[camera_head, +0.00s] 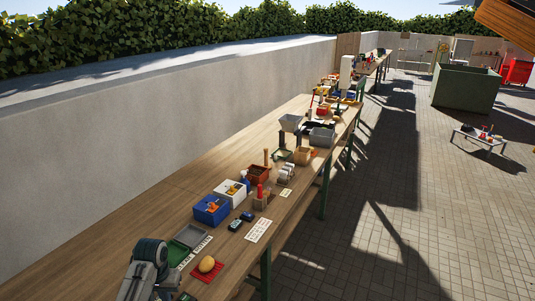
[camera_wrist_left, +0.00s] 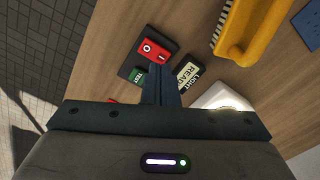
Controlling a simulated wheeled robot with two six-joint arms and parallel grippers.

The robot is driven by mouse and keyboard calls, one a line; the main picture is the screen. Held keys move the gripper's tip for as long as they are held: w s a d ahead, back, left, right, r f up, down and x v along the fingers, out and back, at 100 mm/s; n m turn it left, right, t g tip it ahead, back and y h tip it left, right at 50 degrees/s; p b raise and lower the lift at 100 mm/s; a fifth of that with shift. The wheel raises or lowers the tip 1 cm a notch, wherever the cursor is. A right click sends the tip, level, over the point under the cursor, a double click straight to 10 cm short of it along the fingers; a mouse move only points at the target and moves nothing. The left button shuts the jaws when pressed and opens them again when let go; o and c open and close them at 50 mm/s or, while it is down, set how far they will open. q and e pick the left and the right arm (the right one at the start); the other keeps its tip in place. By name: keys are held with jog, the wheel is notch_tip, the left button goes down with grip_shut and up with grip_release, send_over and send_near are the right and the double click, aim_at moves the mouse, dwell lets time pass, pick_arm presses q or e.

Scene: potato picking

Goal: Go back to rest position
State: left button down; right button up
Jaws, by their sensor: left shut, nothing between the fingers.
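My left gripper (camera_wrist_left: 160,86) is shut and empty in the left wrist view. Its two fingers are together, over a wooden bench top. In the head view my left arm (camera_head: 145,268) shows at the lower left, over the near end of the long wooden bench (camera_head: 175,205). Its fingertips cannot be made out there. A potato (camera_head: 207,264) lies on a red mat (camera_head: 211,278) to the right of this arm, apart from it. My right gripper is in neither view.
In the left wrist view a red box (camera_wrist_left: 152,50), a label plate (camera_wrist_left: 188,76) and a yellow tool (camera_wrist_left: 250,30) lie near the fingers. In the head view a blue bin (camera_head: 211,211) and other containers line the bench.

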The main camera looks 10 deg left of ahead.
pick_arm(q)
jog(key=shift+m+t, duration=0.4)
jog(key=shift+m, duration=0.1)
jog(key=s+d+f, duration=0.1)
jog(key=s, duration=0.2)
jog(key=s+d+f, duration=0.1)
jog(key=s, duration=0.2)
jog(key=s+d+f, duration=0.1)
jog(key=s, duration=0.2)
jog(key=shift+s+d, duration=0.25)
jog(key=shift+s, duration=0.15)
jog(key=s+d+r+m+t, duration=0.1)
jog(key=s+d+r, duration=0.25)
jog(key=s, duration=0.75)
jog(key=s+d+r+t, duration=0.2)
jog(key=s+r, duration=0.2)
jog(key=s, duration=0.6)
jog(key=a+f+g+b, duration=0.25)
jog(key=f+b, duration=0.55)
jog(key=f, duration=3.1)
jog(key=s+a+f+b, duration=0.1)
jog(key=s+f+b, duration=0.2)
jog(key=s+f, duration=0.6)
jog(key=s+a+f+b, duration=0.1)
jog(key=s+f+b, duration=0.2)
jog(key=s+f, duration=0.6)
notch_tip(320, 180, down, 7)
jog(key=shift+s+f+y, duration=0.1)
jog(key=shift+s+y, duration=0.2)
jog(key=shift+s, duration=0.1)
